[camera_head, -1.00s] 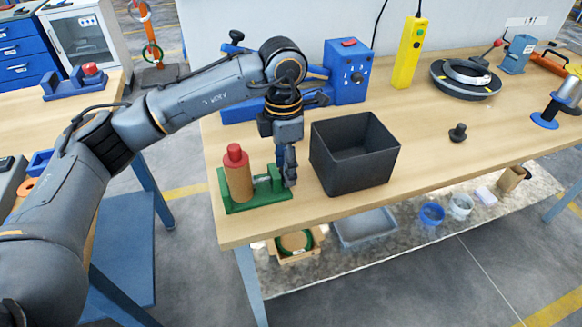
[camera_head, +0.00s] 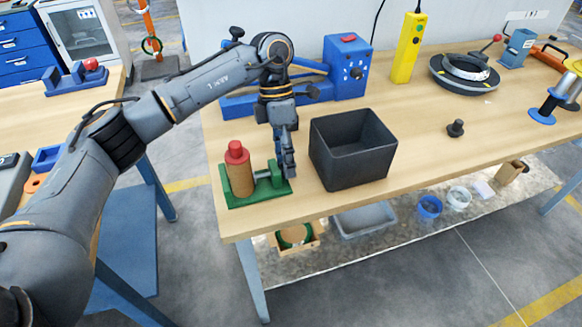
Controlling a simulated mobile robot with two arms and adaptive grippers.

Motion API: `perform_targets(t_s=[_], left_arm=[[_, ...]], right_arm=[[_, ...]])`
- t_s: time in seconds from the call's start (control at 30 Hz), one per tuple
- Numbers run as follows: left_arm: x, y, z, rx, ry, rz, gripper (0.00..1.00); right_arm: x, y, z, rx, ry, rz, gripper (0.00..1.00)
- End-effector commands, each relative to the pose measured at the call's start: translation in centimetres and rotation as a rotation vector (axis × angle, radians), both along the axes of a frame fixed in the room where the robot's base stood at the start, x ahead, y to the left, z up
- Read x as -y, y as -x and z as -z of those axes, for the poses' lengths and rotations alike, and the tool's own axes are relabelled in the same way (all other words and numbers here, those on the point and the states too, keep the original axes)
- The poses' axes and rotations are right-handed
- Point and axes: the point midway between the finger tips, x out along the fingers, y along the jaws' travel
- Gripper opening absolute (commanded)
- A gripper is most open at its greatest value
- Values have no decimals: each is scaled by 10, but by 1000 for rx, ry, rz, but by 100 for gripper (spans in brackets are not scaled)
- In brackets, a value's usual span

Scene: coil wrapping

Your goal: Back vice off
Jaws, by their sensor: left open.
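A small green vice (camera_head: 237,199) stands at the near left of the wooden workbench. A brown cylinder with a red top (camera_head: 239,172) stands upright in it, at the left end. The vice's screw (camera_head: 263,175) and green end plate show to the right of the cylinder. My left gripper (camera_head: 287,168) points down at the right end of the vice, beside the screw end. Its fingers look close together from this side, and whether they touch the vice is unclear. My right gripper is not in view.
A black open bin (camera_head: 352,150) stands just right of my left gripper. A blue machine (camera_head: 347,68) is behind it, with a yellow control box (camera_head: 408,48) to its right. A black knob (camera_head: 456,128) and a ring-shaped turntable (camera_head: 465,73) are farther right. Bench front is clear.

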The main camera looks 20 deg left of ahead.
Motion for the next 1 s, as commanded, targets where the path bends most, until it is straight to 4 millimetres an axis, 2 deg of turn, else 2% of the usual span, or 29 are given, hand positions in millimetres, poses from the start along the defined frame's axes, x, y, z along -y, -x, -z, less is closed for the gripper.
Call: perform_targets(t_s=[0.1, 0.17, 0.27, 0.3, 0.47, 0.73, 0.8, 1.0], left_arm=[[0, 0, 0, 0, 0, 0, 47], [0, 0, 0, 0, 0, 0, 37], [0, 0, 0, 1, -1, 0, 17], [0, 0, 0, 1, -1, 0, 15], [0, 0, 0, 14, -10, 0, 15], [3, 5, 2, 210, -140, 4, 15], [4, 6, 1, 247, -166, 2, 15], [4, 6, -2, 270, -183, -3, 15]], right_arm=[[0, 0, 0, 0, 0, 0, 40], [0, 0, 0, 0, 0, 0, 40], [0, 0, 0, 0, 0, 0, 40], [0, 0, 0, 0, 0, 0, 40], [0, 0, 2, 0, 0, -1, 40], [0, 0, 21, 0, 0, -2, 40], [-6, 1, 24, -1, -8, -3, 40], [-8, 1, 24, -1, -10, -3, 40]])
